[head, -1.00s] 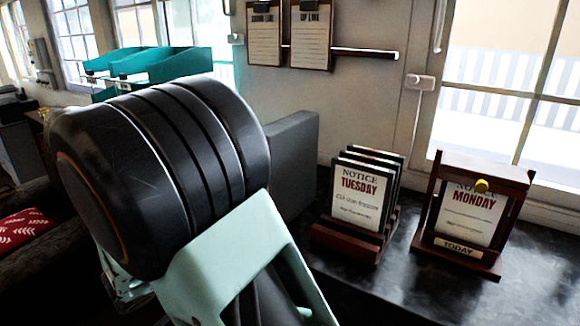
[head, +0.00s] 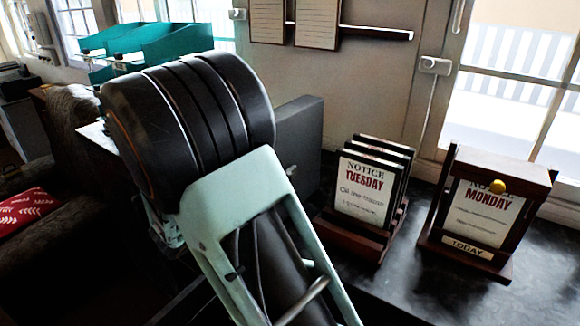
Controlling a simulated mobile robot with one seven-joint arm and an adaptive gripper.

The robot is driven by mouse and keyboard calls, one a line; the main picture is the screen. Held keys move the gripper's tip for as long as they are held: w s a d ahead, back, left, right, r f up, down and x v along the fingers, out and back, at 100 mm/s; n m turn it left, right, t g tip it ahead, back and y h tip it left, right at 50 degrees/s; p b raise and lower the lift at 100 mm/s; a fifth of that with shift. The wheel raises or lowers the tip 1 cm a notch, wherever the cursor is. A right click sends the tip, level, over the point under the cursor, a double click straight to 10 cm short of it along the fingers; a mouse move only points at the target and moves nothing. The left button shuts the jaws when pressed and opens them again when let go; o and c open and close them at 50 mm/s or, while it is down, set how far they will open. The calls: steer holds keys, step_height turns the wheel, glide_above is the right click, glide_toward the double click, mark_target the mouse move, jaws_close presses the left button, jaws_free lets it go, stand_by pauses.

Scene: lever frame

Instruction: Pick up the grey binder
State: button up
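A dark grey upright block, which looks like the grey binder (head: 302,130), stands on the dark counter in the middle of the head view. Its left part and lower front are hidden behind my arm's large black joint and pale green link. My gripper's fingers cannot be made out in this view. Whether anything touches the binder cannot be seen.
Right of the binder, a wooden rack (head: 352,240) holds several notice cards, the front one reading Tuesday. Further right stands a wooden Monday frame (head: 508,170) with a yellow knob. Teal trays (head: 165,42) are at the back left. The counter's front right (head: 440,300) is clear.

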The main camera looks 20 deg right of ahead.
steer(key=x, duration=0.1)
steer(key=p+x, duration=0.1)
steer(key=x, duration=0.1)
steer(key=r+x, duration=0.1)
steer(key=x, duration=0.1)
steer(key=shift+s+d+p, duration=0.1)
steer(key=shift+d+p, duration=0.15)
steer(key=shift+p, duration=0.05)
steer(key=c, duration=1.6)
jaws_close()
steer(key=shift+r, duration=0.2)
